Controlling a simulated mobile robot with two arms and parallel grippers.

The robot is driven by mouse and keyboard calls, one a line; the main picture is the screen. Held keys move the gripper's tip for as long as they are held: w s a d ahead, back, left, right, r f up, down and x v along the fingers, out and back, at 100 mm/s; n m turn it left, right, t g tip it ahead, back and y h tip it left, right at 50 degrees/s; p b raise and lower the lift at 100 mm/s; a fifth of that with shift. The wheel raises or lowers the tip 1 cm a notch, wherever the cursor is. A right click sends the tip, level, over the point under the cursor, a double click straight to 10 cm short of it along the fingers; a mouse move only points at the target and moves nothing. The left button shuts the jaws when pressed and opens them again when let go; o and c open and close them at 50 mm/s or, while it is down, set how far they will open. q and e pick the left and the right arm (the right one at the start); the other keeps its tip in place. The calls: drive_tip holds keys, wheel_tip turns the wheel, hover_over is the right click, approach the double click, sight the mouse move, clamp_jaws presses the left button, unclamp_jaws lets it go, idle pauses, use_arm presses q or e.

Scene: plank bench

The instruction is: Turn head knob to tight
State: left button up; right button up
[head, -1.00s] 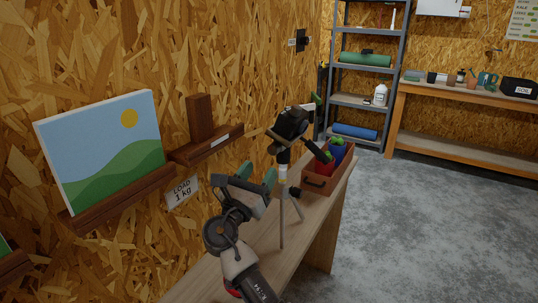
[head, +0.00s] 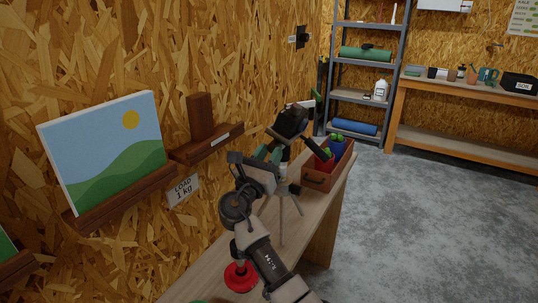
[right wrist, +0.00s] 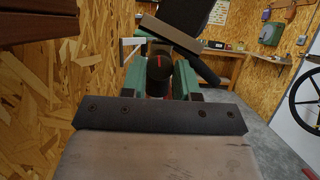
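The tripod (head: 282,222) stands on the plank bench, its dark head (head: 290,124) tilted on top. The head knob (right wrist: 158,76), a dark round knob with a red mark, shows in the right wrist view. My right gripper (head: 270,155) is at the tripod head. In the right wrist view its green fingers (right wrist: 160,80) stand apart on either side of the knob; whether they touch it I cannot tell. In the head view the gripper hides part of the tripod's upper column and the knob. My left gripper is not in view.
A brown wooden box (head: 322,178) with red, blue and green things stands behind the tripod on the bench (head: 225,262). The chipboard wall, with a picture (head: 105,150) and a ledge (head: 205,150), runs close along the left. The floor at right is clear.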

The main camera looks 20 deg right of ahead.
drive_tip(key=shift+f+m+h+b, duration=0.2)
drive_tip(key=shift+m+h+b, duration=0.1)
drive_tip(key=shift+m+b, duration=0.6)
drive_tip(key=shift+c, duration=0.2)
drive_tip(key=m+g+h+b, duration=0.1)
drive_tip(key=m+g+b, duration=0.1)
drive_tip(key=m+b, duration=0.2)
drive_tip(key=shift+w+a+g, duration=0.1)
drive_tip(key=shift+g, duration=0.2)
drive_tip(key=shift+w+r+m+g+h+b, duration=0.1)
drive_tip(key=shift+m+g+h+b, duration=0.1)
drive_tip(key=shift+m+g+b, duration=0.55)
drive_tip(key=shift+r+m+g+h+b, duration=0.1)
drive_tip(key=shift+m+g+h+b, duration=0.2)
drive_tip(key=shift+m+b, duration=0.85)
drive_tip(key=shift+a+m, duration=0.1)
drive_tip(key=shift+m, duration=0.3)
drive_tip(key=o, duration=0.9)
drive_tip(key=b+v, duration=0.1)
drive_tip(key=v, duration=0.9)
drive_tip(key=shift+a, duration=0.4)
drive_tip(key=shift+o, duration=0.2)
